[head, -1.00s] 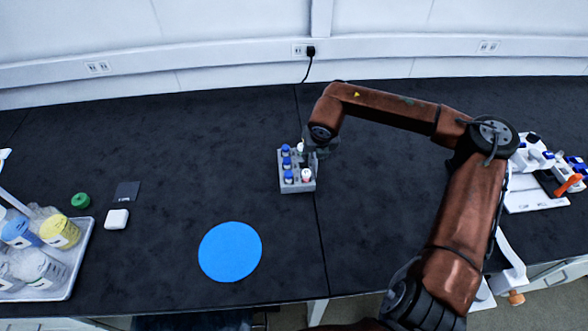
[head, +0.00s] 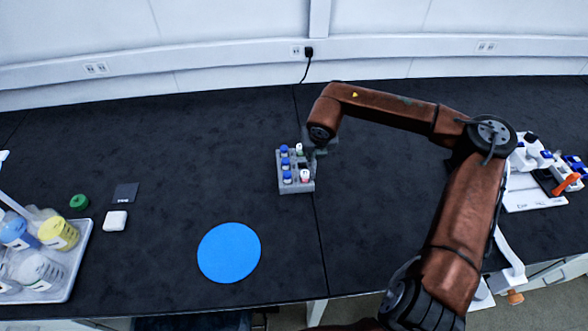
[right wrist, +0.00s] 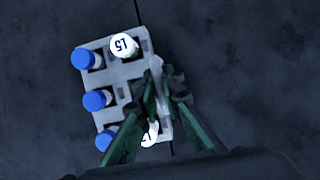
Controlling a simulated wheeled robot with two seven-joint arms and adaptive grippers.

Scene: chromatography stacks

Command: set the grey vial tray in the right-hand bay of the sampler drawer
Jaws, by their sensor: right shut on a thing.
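The grey vial tray (head: 297,187) stands on the dark bench in the middle of the head view. It holds a row of blue-capped vials (head: 285,162) on the left and white-capped vials (head: 305,175) on the right. My right gripper (head: 316,154) is at the tray's right side. In the right wrist view, its green fingers (right wrist: 163,88) are shut on a raised grey part of the tray (right wrist: 115,72), beside a white cap (right wrist: 125,46). The fingers partly hide the nearer vials. My left gripper is out of view. I cannot clearly identify the sampler drawer.
A blue disc (head: 229,252) lies front left of the vial tray. A bottle tray (head: 72,262), green cap (head: 79,202), white box (head: 115,220) and dark square (head: 125,193) are at left. A white rack area (head: 535,200) is at far right. The bench behind is clear.

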